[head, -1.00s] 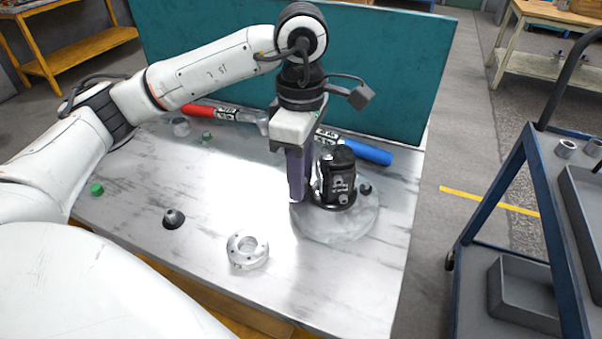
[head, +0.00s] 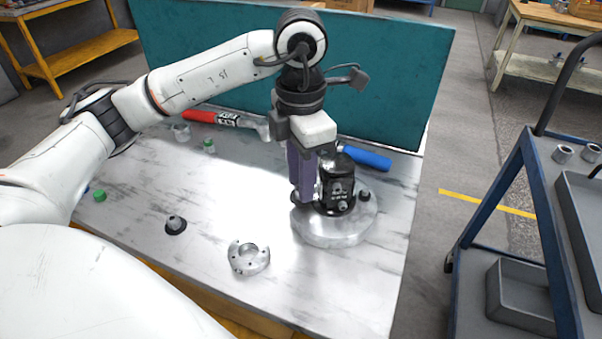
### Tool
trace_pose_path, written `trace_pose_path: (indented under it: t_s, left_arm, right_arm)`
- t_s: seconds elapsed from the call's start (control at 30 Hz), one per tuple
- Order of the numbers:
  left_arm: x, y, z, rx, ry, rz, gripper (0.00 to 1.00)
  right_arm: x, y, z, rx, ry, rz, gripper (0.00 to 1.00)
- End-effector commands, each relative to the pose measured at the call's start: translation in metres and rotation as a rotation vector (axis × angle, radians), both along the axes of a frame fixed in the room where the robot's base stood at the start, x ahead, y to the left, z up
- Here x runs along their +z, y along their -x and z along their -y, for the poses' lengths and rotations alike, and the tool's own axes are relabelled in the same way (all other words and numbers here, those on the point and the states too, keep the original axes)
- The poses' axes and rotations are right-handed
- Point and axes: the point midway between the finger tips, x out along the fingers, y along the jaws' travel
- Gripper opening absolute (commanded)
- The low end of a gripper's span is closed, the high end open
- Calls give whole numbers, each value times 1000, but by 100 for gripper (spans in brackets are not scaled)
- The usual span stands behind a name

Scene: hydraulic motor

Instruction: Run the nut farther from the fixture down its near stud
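The black hydraulic motor (head: 338,186) stands upright on a round pale grey fixture (head: 332,232) at the right of the table. A dark stud or nut (head: 365,195) shows at the motor's right side. My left gripper (head: 305,199) points straight down at the motor's left side, its purple fingertips low by the flange. The fingers overlap in this view and hide whatever is between them, so I cannot tell whether they hold a nut. A green nut-like piece (head: 99,195) lies at the table's left edge, and another green-topped piece (head: 209,146) stands farther back. My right gripper is not in view.
A red-handled tool (head: 200,117) and a blue-handled one (head: 366,158) lie at the back, before a teal panel (head: 390,80). A pale ring-shaped part (head: 248,259) and a small dark cone-like part (head: 175,225) lie in front. A blue cart (head: 500,190) stands right.

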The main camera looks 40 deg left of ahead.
Motion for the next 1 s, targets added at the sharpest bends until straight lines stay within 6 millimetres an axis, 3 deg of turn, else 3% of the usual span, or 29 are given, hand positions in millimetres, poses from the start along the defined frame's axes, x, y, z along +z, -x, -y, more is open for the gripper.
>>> trace_pose_path:
  t_s: [0.2,1.0]
  left_arm:
    - [0,0,0,153,0,1,27]
    - [-2,1,1,155,0,0,27]
  right_arm:
    - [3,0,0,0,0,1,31]
    - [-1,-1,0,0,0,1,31]
